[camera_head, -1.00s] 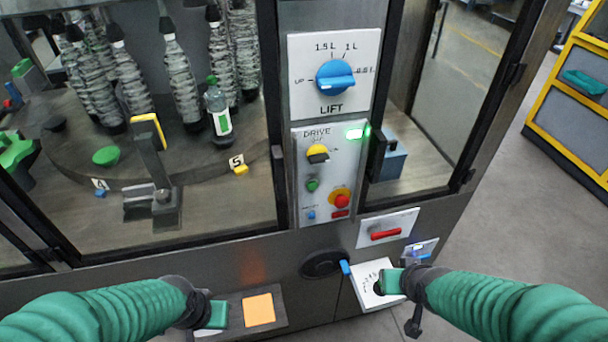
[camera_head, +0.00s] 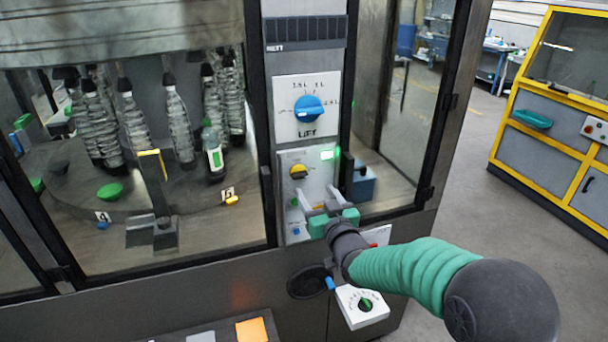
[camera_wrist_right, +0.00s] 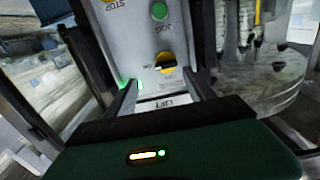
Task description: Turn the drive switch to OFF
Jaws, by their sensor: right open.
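The drive switch (camera_head: 298,171) is a yellow knob with a dark handle on the grey drive panel (camera_head: 290,158). The green lamp (camera_head: 327,154) at the panel's upper right is lit. In the right wrist view the panel appears upside down. There the switch (camera_wrist_right: 166,67) lies between and beyond the open fingers (camera_wrist_right: 167,82), seemingly untouched. Its dark handle lies roughly sideways. My left gripper is out of view.
The blue lift knob (camera_head: 309,109) sits on a white plate above the drive panel. A white plate with a green knob (camera_head: 366,302) juts out below. A glass window with bottles (camera_head: 213,150) is at left. Open floor lies to the right.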

